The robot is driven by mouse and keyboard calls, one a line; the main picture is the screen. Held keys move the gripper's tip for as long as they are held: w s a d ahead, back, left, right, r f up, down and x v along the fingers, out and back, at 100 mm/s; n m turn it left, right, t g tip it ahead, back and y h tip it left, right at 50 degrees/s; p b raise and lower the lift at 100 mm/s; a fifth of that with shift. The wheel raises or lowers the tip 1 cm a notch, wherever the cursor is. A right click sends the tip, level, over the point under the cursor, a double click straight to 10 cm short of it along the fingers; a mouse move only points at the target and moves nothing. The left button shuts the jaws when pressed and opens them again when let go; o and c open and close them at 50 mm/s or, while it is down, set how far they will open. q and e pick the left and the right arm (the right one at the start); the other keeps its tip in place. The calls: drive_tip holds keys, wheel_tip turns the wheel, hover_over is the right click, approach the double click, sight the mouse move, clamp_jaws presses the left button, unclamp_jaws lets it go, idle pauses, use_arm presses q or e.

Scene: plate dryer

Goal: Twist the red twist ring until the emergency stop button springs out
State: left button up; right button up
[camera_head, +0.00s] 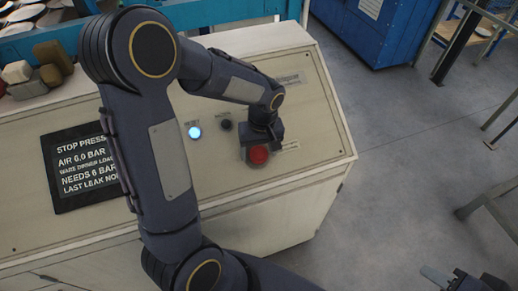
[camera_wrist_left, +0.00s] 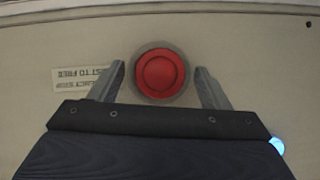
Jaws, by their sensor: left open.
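The red emergency stop button with its red twist ring (camera_head: 258,155) sits on the sloping top of a cream console (camera_head: 310,135). In the left wrist view the red button (camera_wrist_left: 160,73) is round, with a paler collar around it. My left gripper (camera_head: 261,146) is over the button. Its two fingers (camera_wrist_left: 160,68) are open, one on each side of the button, with a gap between each finger and the red ring. Finger depth against the ring is hard to tell. My right gripper (camera_head: 455,279) shows only partly at the lower right, away from the console.
A lit blue-white lamp (camera_head: 195,133) and a black knob (camera_head: 226,125) are left of the button. A black sign (camera_head: 82,168) lies further left. A label (camera_wrist_left: 83,79) is beside the button. Grey and brown blocks (camera_head: 48,62) sit at the back left. Open floor (camera_head: 400,125) lies right.

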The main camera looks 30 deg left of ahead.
use_arm(q)
drive_tip(key=c, duration=1)
drive_tip(key=shift+w+d+m+g+y, duration=0.15)
drive_tip(key=shift+m+g+y, duration=0.35)
drive_tip(key=shift+m, duration=0.7)
drive_tip(key=shift+d+f+m+g+y, duration=0.15)
drive_tip(key=shift+m+y, duration=0.4)
drive_tip(key=shift+m, duration=0.45)
drive_tip(key=shift+a+r+m+g+y, duration=0.15)
drive_tip(key=shift+m+y, duration=0.4)
drive_tip(key=shift+m, duration=0.45)
drive_tip(key=shift+d+f, duration=0.1)
